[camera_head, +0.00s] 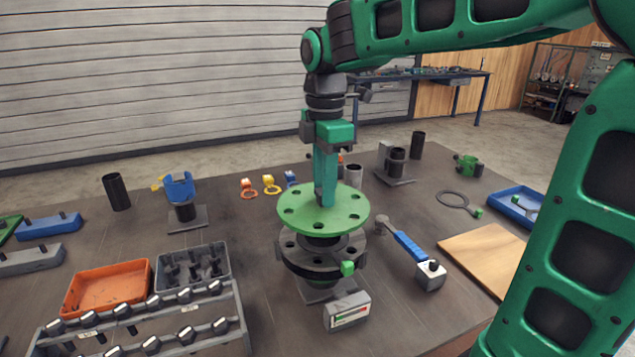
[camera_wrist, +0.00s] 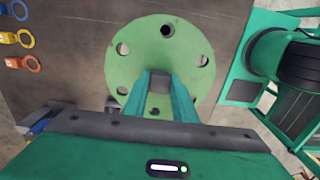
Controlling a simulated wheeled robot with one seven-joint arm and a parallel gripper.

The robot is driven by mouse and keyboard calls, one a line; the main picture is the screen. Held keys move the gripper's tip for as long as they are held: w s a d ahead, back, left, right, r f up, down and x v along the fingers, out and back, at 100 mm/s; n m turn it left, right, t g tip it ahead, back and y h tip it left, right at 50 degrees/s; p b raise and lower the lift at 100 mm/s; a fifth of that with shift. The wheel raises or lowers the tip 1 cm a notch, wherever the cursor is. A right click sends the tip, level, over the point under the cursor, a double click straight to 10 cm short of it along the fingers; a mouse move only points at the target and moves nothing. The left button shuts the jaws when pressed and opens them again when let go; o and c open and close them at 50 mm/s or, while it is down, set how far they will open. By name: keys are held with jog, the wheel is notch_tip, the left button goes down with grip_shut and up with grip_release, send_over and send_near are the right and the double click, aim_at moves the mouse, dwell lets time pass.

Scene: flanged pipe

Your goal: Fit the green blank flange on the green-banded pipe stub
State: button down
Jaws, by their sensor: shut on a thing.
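The green blank flange (camera_head: 298,211) is a flat round disc with a ring of bolt holes, roughly level. My gripper (camera_head: 325,200) points down and is shut on the grey block at its middle, which shows between the fingers in the wrist view (camera_wrist: 160,84). The disc is over the dark flanged pipe stub (camera_head: 300,262) on the table, which has a bolt-hole ring and a small green tag (camera_head: 347,268). A short dark neck shows between disc and ring. I cannot tell whether the disc touches the stub. The stub's top is hidden, and I see no clear green band.
A grey gauge box (camera_head: 347,311) stands in front of the stub, and a blue-handled tool (camera_head: 410,246) lies to its right. Left are an orange tray (camera_head: 107,288), a grey bolt bin (camera_head: 193,268) and a bolt rack (camera_head: 150,325). A blue-collared stub (camera_head: 181,190) stands behind left.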

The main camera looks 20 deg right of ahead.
aim_at(323, 211)
jog(key=shift+a+f, duration=0.1)
jog(key=shift+f, duration=2.1)
jog(key=shift+f, duration=0.1)
jog(key=shift+f, duration=0.5)
jog(key=shift+f, duration=0.45)
dwell(0.3)
jog(key=c, duration=1.4)
grip_release()
jog(key=shift+o, duration=0.2)
jog(key=shift+s, duration=0.1)
notch_tip(323, 211, up, 20)
jog(key=shift+f, duration=0.1)
